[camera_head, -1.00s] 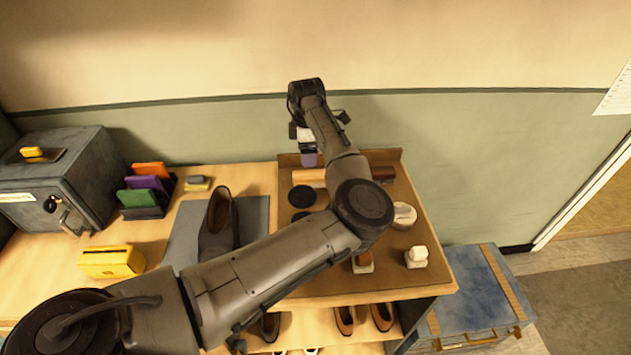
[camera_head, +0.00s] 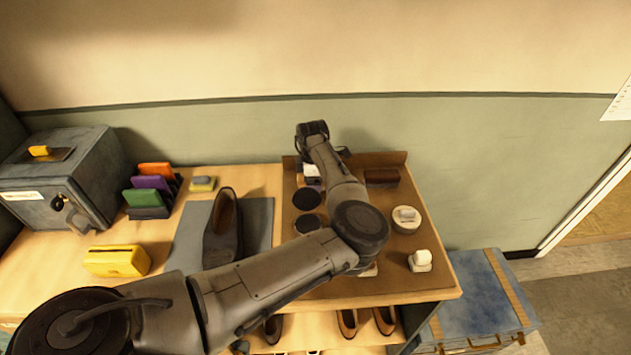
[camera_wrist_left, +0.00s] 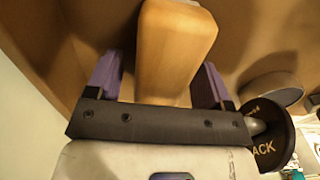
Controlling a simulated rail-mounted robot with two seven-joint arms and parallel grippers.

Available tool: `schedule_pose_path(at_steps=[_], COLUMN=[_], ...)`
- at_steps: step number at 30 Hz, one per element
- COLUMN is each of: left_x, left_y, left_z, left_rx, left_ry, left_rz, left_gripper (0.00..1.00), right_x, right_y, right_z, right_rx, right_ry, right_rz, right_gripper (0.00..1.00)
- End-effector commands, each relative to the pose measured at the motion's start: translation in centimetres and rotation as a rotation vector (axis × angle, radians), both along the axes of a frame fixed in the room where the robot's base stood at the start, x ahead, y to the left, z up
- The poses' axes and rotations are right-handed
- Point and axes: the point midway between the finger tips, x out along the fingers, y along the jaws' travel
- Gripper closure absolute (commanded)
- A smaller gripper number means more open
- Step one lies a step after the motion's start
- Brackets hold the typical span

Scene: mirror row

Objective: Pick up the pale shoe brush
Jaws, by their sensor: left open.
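The pale shoe brush (camera_wrist_left: 173,48) shows in the left wrist view as a smooth, light wooden block with rounded edges. My left gripper (camera_wrist_left: 158,80) is open, with its purple fingers on either side of the brush's near end. A gap shows at the left finger; at the right finger I cannot tell whether it touches. In the head view my left gripper (camera_head: 313,182) is low over the back left of the brown tray (camera_head: 345,289), and my arm and hand hide the brush there. My right gripper is not in view.
A dark brown brush (camera_head: 382,176) lies at the tray's back right. Black round tins (camera_head: 306,199), a pale round tin (camera_head: 406,219) and a white-topped item (camera_head: 420,261) stand on the tray. A shoe (camera_head: 222,228) stands left on a grey mat. The tray has a raised back edge.

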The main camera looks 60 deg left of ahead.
Motion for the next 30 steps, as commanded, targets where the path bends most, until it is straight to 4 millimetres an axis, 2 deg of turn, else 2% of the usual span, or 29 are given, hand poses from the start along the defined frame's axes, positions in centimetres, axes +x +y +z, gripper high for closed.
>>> schedule_pose_path(at_steps=[9, 26, 30], left_x=[0.00, -0.01, 0.00], left_y=[0.01, 0.02, 0.01], left_z=[-0.31, -0.28, -0.26], left_rx=[0.000, 0.000, 0.000], left_ry=[0.000, 0.000, 0.000], left_rz=[0.000, 0.000, 0.000], left_gripper=[0.27, 0.80, 0.81], right_x=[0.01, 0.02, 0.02], right_y=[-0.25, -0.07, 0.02], right_z=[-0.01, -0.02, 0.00], right_rx=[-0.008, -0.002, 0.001], right_ry=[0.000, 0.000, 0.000], right_rz=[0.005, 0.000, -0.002], right_gripper=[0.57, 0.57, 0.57])
